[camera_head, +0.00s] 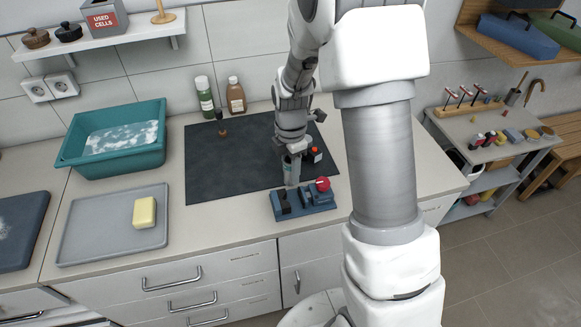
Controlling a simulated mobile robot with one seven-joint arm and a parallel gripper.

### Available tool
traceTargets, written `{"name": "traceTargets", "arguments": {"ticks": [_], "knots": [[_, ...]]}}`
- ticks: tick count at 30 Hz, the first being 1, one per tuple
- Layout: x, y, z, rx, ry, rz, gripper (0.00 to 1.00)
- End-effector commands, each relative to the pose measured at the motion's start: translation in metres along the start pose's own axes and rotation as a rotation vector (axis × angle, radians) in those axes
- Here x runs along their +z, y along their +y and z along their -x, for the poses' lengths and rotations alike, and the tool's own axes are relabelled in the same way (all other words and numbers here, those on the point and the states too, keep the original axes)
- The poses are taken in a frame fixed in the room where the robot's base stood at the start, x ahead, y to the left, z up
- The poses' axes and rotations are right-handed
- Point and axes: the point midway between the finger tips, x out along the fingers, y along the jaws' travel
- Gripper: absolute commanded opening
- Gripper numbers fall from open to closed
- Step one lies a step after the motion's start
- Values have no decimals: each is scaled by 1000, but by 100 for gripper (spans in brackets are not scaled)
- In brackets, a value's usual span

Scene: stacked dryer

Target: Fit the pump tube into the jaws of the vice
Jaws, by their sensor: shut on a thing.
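My gripper (291,153) is above the counter, pointing down, and shut on the pump tube (292,172). The tube is a small grey cylinder held about upright. Its lower end is at the blue vice (290,212), near the back of the jaws in this view. I cannot tell whether the tube touches the vice or is between the jaws. The vice sits near the counter's front edge and has a red knob (323,184) at its right. My fingertips are small and partly hidden here.
A dark mat (235,165) lies behind the vice. A small red-and-black object (314,154) stands just right of my gripper. A grey tray (90,230) with yellow soap (144,212) and a teal basin (115,150) are at left. Two bottles (205,97) stand by the wall.

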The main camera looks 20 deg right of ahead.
Motion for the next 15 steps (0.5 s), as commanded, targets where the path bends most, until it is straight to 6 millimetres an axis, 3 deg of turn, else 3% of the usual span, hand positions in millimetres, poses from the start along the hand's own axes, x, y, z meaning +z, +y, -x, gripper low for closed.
{"name": "traceTargets", "arguments": {"ticks": [5, 15], "knots": [[0, 0, -4, 0, 0, -2, 0], [0, 0, -33, 0, 0, 1, 0]]}}
